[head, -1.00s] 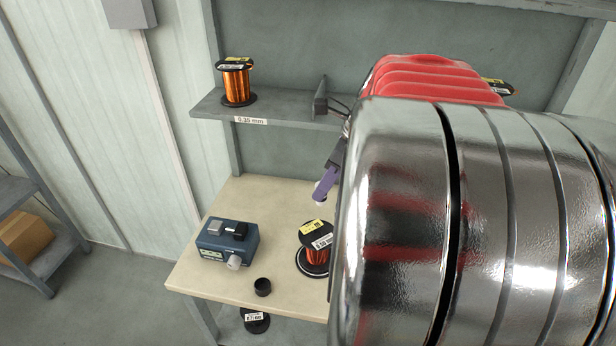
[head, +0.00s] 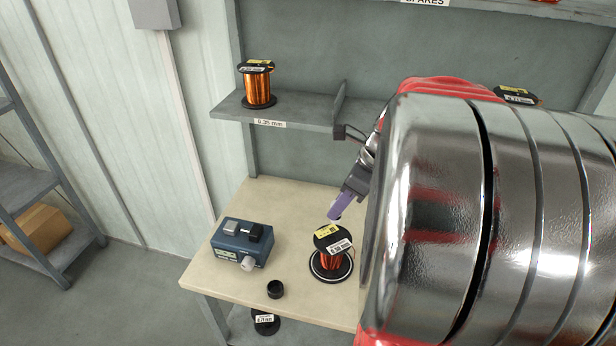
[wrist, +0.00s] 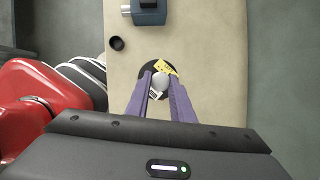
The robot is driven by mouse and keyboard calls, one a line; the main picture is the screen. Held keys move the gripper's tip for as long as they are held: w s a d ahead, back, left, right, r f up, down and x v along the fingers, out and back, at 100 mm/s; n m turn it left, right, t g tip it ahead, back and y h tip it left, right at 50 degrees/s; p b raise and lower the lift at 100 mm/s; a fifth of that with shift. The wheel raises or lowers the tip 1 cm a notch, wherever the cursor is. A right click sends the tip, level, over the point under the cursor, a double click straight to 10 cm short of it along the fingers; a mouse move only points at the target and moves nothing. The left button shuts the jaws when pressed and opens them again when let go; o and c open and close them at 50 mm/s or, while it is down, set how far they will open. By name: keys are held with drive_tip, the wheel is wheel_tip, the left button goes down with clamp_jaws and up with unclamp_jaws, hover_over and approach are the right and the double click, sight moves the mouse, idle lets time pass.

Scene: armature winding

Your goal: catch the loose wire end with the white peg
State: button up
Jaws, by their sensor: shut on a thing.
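The copper wire spool (head: 333,260) stands on the bench, with black flanges and yellow and white labels. It also shows in the wrist view (wrist: 146,72), below the fingertips and partly covered by them. My gripper (wrist: 161,90) has purple fingers and is shut on the white peg (wrist: 161,81), whose rounded end shows between the fingertips over the spool. In the head view my gripper (head: 337,211) hangs just above the spool's top; the peg is hard to make out there. I cannot make out the loose wire end in either view.
A blue device with a grey knob (head: 240,243) and a small black cup (head: 275,289) stand left of the spool. A shelf (head: 215,108) with another copper spool (head: 257,85) is behind. The wrist view shows bare bench (wrist: 215,60) right of the spool.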

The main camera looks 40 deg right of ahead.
sight(338, 219)
drive_tip(key=shift+f, duration=1.85)
